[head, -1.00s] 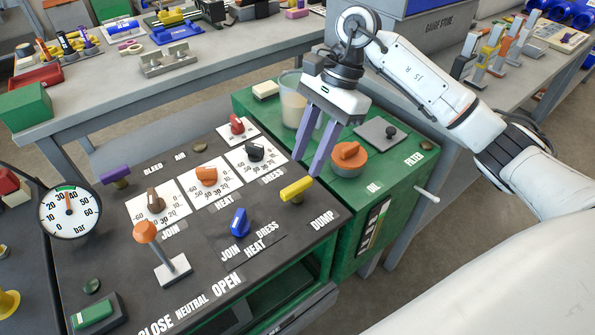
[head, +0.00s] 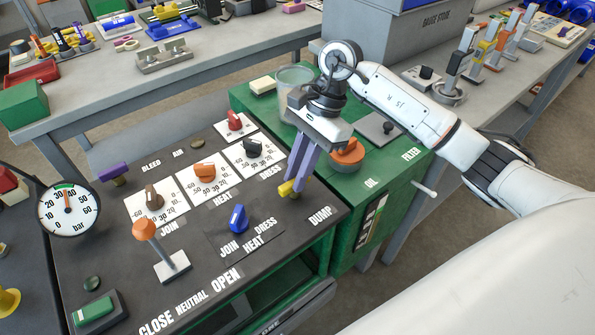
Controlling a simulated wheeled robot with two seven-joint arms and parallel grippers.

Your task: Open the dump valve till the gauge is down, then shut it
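The yellow DUMP valve handle (head: 286,189) sits at the right of the dark control panel, by the DUMP label. My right gripper (head: 297,188) has come down onto it, with its two purple fingers at the handle and covering its right part. The fingers look close together, but whether they are closed on the handle is hard to see. The round bar gauge (head: 68,209) at the left has its needle near the top of the scale, at about 30. My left gripper is not in view.
Nearby on the panel are a blue JOIN/DRESS knob (head: 238,219), a black DRESS knob (head: 253,148) and an orange-topped lever (head: 146,229). An orange OIL cap (head: 347,151) and a clear container (head: 293,94) stand on the green unit close to my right gripper.

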